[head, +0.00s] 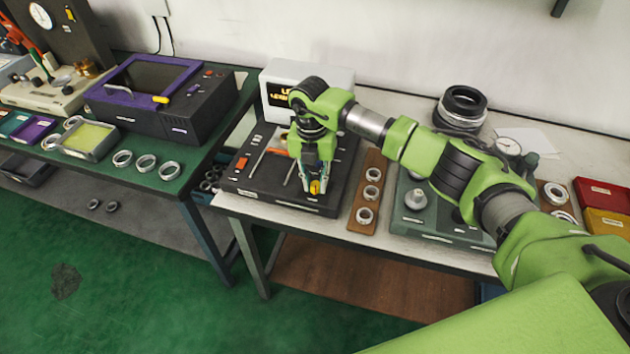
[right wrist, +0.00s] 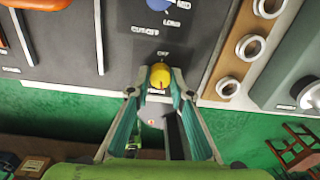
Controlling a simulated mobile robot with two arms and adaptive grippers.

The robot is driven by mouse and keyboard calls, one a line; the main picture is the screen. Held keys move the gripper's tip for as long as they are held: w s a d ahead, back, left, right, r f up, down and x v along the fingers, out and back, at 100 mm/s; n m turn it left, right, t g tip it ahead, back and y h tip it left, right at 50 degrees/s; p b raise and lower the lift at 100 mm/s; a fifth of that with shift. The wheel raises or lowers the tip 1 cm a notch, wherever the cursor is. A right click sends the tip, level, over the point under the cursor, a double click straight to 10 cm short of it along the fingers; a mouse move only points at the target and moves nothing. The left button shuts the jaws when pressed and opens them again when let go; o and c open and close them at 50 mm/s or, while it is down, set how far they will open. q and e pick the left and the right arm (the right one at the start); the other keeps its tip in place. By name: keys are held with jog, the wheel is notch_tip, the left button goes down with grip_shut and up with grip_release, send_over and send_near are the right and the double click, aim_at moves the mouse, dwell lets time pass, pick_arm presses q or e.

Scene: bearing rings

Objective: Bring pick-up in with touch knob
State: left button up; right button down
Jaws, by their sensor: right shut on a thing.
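A yellow knob (head: 315,187) sits near the front edge of the dark instrument panel (head: 245,186). It also shows in the right wrist view (right wrist: 160,76), with a small label above it that seems to read "OFF". My right gripper (head: 312,184) points down at the panel, its fingers shut on the yellow knob from both sides. In the right wrist view the fingertips (right wrist: 160,92) are at the knob's lower sides. A blue knob (right wrist: 158,4) with labels like "MID" and "LOAD" is farther up the panel. I cannot make out a pick-up. My left gripper is not in view.
A white display box (head: 340,82) stands behind the panel. A wooden strip with several rings (head: 363,218) lies right of it, then a grey-green instrument (head: 440,226). A green table (head: 213,140) with a purple-trimmed machine stands left, beyond a gap.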

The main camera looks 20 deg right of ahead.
aim_at(313, 184)
jog(key=shift+w+r, duration=0.15)
jog(key=c, duration=1.8)
grip_release()
jog(key=r, duration=1.2)
jog(key=shift+a, duration=0.2)
jog(key=shift+f, duration=0.1)
